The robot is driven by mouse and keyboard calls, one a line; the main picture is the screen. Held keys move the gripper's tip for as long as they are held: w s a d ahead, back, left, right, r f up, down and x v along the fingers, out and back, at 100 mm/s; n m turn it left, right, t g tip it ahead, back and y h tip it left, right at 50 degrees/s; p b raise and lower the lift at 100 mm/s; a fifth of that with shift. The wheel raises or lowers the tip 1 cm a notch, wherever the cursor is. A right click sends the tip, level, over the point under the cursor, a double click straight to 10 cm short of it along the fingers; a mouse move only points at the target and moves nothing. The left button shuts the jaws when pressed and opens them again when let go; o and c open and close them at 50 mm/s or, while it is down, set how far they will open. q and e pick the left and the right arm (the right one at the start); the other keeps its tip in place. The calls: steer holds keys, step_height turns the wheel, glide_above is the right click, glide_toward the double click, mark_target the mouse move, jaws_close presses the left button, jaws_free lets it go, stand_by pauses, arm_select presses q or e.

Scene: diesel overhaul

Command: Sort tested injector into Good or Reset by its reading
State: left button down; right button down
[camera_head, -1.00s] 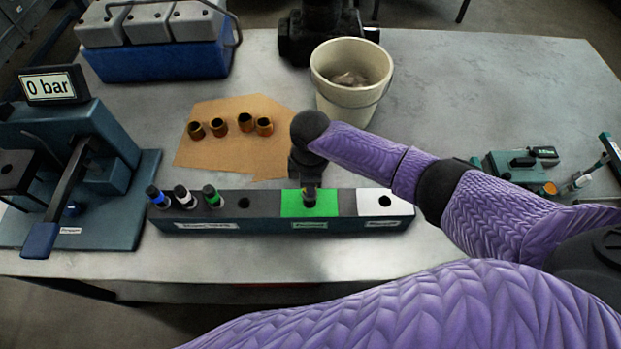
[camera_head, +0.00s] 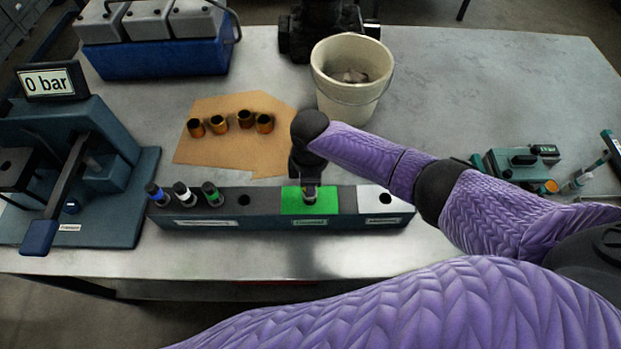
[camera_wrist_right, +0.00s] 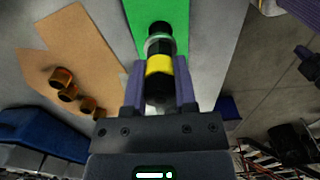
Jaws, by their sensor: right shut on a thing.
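My right gripper (camera_head: 306,180) is over the green section (camera_head: 327,203) of the long rack (camera_head: 265,229). In the right wrist view the right gripper (camera_wrist_right: 160,88) is shut on an injector with a yellow band (camera_wrist_right: 159,66). The injector's dark end points at the green section; whether it is seated in a hole there is hard to tell. Injectors with blue (camera_head: 157,195), white (camera_head: 184,194) and green (camera_head: 211,194) bands stand at the rack's left. The white section (camera_head: 370,203) has an open hole. The test stand's display (camera_head: 48,82) reads 0 bar. My left gripper is out of view.
A cream bucket (camera_head: 346,100) stands behind the rack. Several copper-coloured sleeves (camera_head: 245,120) sit on cardboard (camera_head: 210,153). The test stand's lever (camera_head: 57,205) reaches forward at the left. Green tools (camera_head: 515,165) lie at the right. The bench front is clear.

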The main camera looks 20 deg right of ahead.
steer(key=shift+f+b, duration=1.05)
steer(key=shift+f, duration=0.35)
steer(key=shift+r, duration=0.1)
jaws_free()
steer(key=shift+p, duration=0.3)
step_height(320, 180, up, 7)
steer(key=p, duration=0.7)
